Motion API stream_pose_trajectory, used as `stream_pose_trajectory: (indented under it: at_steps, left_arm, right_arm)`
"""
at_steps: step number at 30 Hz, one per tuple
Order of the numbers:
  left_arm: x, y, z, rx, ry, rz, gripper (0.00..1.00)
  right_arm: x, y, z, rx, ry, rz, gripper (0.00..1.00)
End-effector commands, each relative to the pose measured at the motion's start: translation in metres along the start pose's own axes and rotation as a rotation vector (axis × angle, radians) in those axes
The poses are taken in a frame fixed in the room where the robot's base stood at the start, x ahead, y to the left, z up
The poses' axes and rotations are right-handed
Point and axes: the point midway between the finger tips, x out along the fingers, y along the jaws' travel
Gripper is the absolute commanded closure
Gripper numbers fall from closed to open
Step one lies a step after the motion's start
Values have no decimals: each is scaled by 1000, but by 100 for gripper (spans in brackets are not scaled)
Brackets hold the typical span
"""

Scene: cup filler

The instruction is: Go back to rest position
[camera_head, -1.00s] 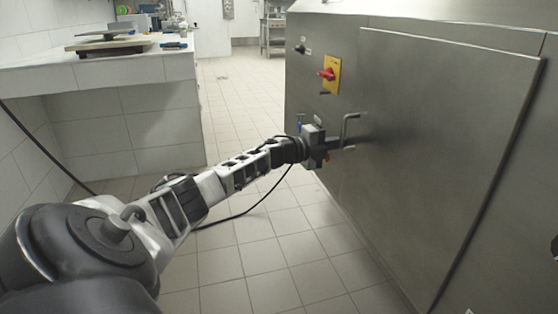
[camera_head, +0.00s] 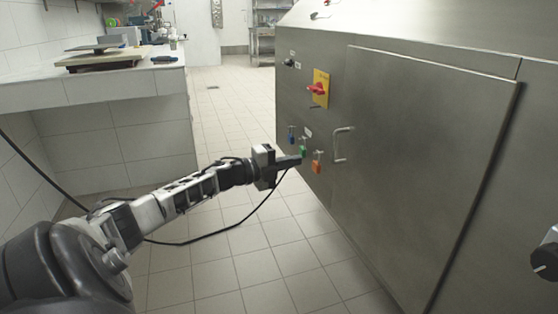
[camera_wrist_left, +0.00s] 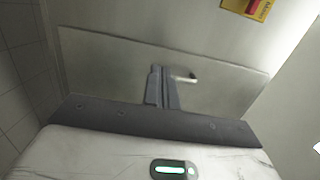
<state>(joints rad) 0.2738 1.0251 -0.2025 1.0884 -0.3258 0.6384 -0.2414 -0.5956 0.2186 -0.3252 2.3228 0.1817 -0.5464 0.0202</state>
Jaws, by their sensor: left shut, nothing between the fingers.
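My left gripper (camera_head: 290,161) is shut and empty in the head view. It is in front of the steel machine (camera_head: 430,150), left of the door handle (camera_head: 341,145) and apart from it. In the left wrist view its fingers (camera_wrist_left: 161,88) are together, with the handle (camera_wrist_left: 185,78) showing just beyond and to their right. I cannot see my right gripper.
The machine's side has a red switch on a yellow plate (camera_head: 319,88) and small blue, green and orange valves (camera_head: 303,150) near my left gripper. A tiled counter (camera_head: 100,88) stands at the left.

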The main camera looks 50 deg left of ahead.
Motion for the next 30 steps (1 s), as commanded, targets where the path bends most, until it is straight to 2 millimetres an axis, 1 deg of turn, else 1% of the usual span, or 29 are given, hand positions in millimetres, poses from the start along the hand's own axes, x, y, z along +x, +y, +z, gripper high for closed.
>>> stream_pose_trajectory:
  at_steps: [1, 3, 7, 15, 17, 19, 20, 23, 27, 30]
  left_arm:
    - [-8, -1, 0, 1, 2, 4, 100]
    - [-16, 0, 2, 1, 1, 4, 100]
    - [-25, 0, 2, 1, 3, 2, 100]
    - [-29, 0, 2, 2, 3, 0, 100]
    - [-29, -1, 2, 2, 3, 0, 100]
    - [-29, -8, 3, 2, 3, 0, 100]
    - [-29, -14, 3, 2, 3, 0, 100]
    - [-29, -46, 3, 3, 3, -1, 100]
    - [-29, -107, 3, 2, 2, 0, 100]
    - [-30, -134, 3, 1, 2, 1, 100]
  right_arm:
    - [0, 1, -2, 2, -4, 5, 9]
    - [1, 3, -3, 3, -6, 9, 9]
    - [2, 3, -3, 8, -14, 13, 9]
    - [4, 4, 3, 12, -31, 15, 9]
    - [3, 3, 1, 9, -27, 11, 9]
    - [0, 2, -4, 7, -27, 13, 9]
    - [-3, 1, -8, 7, -28, 16, 9]
    - [-15, 0, -29, 7, -39, 35, 9]
    - [-39, 2, -63, 2, -69, 82, 9]
    - [-51, 4, -75, -2, -87, 111, 9]
